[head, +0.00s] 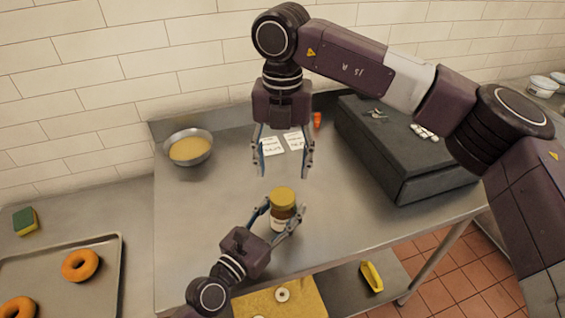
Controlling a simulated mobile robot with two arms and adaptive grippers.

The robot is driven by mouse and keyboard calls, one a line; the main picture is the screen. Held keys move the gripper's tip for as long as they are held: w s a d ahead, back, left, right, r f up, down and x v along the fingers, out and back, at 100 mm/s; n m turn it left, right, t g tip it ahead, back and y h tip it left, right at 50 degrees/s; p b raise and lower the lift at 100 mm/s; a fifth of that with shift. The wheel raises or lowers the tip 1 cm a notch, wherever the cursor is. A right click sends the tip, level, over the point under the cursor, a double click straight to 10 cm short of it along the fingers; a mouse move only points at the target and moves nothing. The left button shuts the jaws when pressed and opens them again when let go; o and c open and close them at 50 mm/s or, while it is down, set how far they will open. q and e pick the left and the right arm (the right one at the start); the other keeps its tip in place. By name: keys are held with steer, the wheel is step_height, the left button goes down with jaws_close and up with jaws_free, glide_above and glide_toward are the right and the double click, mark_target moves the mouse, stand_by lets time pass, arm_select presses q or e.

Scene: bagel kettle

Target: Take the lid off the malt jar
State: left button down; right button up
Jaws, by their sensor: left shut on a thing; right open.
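The malt jar (281,218) stands upright on the steel table, dark with a pale label. Its yellow-gold lid (283,197) sits on top of it. My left gripper (277,222) comes from the lower left and is shut around the jar's body, below the lid. My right gripper (285,172) points down from above, just behind the lid in the picture. Its fingers are spread wide, with nothing between them, and appear apart from the lid.
A metal bowl of yellow contents (189,149) stands at the back left. White cards (283,144) and an orange item (317,120) lie behind my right gripper. A dark box (405,150) fills the right side. A bagel tray (110,268) is at left. The table's left middle is clear.

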mark_target(283, 195)
steer(key=m, duration=0.6)
steer(key=shift+m, duration=0.3)
steer(key=m, duration=0.6)
steer(key=shift+m, duration=0.3)
steer(key=shift+f, duration=4)
